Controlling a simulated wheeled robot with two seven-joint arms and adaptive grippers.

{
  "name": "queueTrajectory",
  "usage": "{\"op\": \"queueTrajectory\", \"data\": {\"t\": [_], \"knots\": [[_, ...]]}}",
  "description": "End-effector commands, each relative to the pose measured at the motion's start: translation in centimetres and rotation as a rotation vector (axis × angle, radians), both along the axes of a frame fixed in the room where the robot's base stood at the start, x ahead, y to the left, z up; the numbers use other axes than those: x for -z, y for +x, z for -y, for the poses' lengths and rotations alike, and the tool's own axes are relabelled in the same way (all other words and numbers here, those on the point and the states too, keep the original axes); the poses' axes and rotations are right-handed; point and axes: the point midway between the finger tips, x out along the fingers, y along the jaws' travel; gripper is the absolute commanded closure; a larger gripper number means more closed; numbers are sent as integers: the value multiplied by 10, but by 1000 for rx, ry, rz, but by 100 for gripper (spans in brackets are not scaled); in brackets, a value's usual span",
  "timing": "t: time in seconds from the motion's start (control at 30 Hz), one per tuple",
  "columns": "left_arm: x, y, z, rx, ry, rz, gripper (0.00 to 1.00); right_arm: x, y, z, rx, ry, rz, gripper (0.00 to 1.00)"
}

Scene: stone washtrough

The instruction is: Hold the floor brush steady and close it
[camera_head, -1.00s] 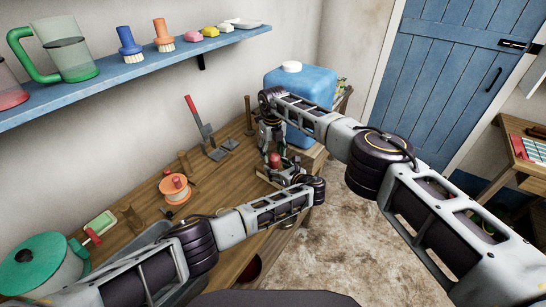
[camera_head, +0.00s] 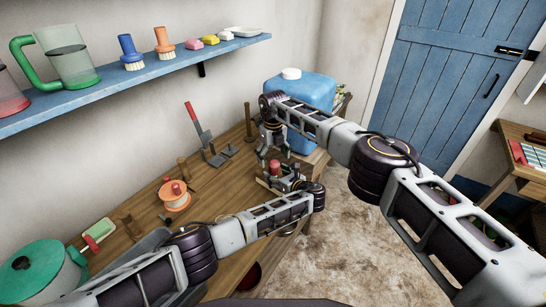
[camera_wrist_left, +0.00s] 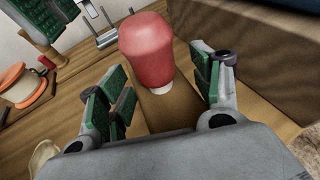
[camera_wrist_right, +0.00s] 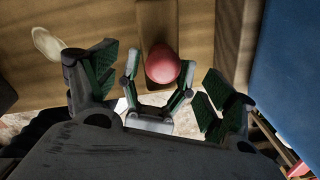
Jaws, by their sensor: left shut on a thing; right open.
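What I take for the floor brush is a brown wooden block (camera_wrist_left: 165,108) with a rounded red knob (camera_wrist_left: 147,42) on a pale neck. It is near the far right end of the wooden bench. My left gripper (camera_wrist_left: 162,88) is shut on the block, with fingers on both sides; the knob stands clear above. My right gripper (camera_wrist_right: 160,82) is open, pointing down above the red knob (camera_wrist_right: 162,66) and apart from it. In the head view the knob (camera_head: 274,167) shows between my left gripper (camera_head: 277,180) and right gripper (camera_head: 271,142). Bristles are hidden.
A blue canister (camera_head: 305,90) stands close behind my right gripper. On the bench are a red-handled lever tool (camera_head: 195,122), an orange spool (camera_head: 174,197) and a green pot (camera_head: 40,268). A blue shelf (camera_head: 150,74) runs along the wall.

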Motion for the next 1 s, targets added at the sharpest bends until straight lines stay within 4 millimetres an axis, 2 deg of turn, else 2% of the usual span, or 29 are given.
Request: {"op": "queueTrajectory", "data": {"t": [0.03,0.27,0.8,1.0], "knots": [[10,-4,-2,-2,3,-19,100,-1,0,0,0,0,1,17],[10,-4,-2,-2,3,-19,100,-16,0,0,0,0,2,17],[10,-4,-2,-1,3,-19,100,-93,-1,0,0,0,4,17],[10,-4,-2,-1,3,-19,100,-113,-2,0,0,1,3,17]]}}
